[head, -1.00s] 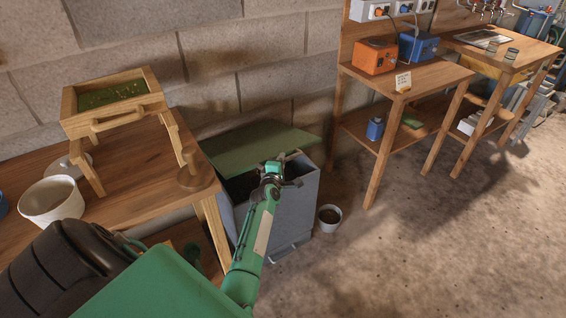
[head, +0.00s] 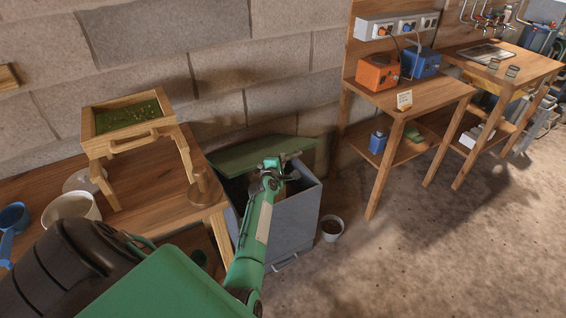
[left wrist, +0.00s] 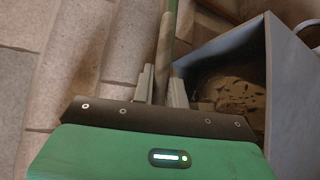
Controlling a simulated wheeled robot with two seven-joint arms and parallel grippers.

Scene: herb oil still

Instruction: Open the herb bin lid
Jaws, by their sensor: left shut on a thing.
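The herb bin (head: 292,222) is a grey box on the floor beside the left table. Its green lid (head: 250,156) is raised and tilted back toward the wall, with part of the opening showing below it. My left gripper (head: 283,163) is at the lid's front edge and shut on it. The open bin (left wrist: 292,105) there shows brown dry matter (left wrist: 230,92) inside. My right gripper is not in view.
The left table (head: 150,213) holds a wooden stand with a green-filled tray (head: 128,117), a white pot (head: 72,207) and a wooden peg (head: 201,188). A small pot (head: 331,224) stands on the floor right of the bin.

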